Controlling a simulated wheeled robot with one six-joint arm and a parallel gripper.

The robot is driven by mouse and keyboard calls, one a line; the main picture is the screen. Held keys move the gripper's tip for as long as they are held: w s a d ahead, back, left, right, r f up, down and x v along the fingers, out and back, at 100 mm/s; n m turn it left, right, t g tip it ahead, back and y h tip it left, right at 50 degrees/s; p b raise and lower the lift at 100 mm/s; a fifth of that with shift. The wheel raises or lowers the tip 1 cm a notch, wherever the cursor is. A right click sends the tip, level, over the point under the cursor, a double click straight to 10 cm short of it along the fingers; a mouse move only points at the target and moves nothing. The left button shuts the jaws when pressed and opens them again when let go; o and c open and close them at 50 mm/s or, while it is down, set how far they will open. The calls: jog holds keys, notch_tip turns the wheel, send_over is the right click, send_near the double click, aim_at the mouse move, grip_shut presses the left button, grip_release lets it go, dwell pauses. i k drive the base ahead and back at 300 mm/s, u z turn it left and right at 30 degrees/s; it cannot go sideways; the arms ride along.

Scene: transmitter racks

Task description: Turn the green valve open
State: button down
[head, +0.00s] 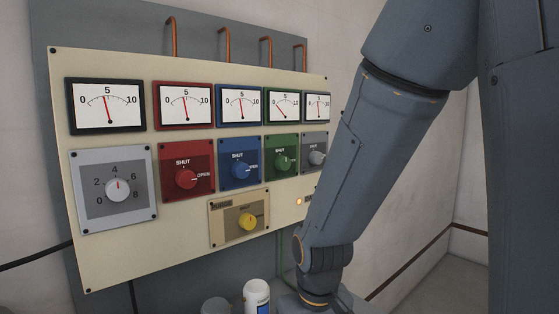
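The green valve is a round green knob (282,163) on a green plate (279,147) in the right half of the panel. The word SHUT is above the knob and a mark lies to its right; I cannot tell exactly where its pointer stands. The green-framed gauge (281,105) above it has its needle left of the middle, lower than the needles of the other gauges. My arm comes down on the right of the head view, and its wrist is at the bottom edge. My gripper is out of view, and nothing touches the green knob.
On the cream panel (110,260), a red knob (186,179) and a blue knob (239,170) sit left of the green one, a grey knob (317,158) right. A yellow knob (248,221) sits below. A white bottle (257,296) stands at the bottom.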

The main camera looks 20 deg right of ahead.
aim_at(282, 163)
jog(key=u, duration=0.95)
jog(key=k, duration=0.85)
jog(key=z, duration=0.8)
jog(key=i, duration=0.5)
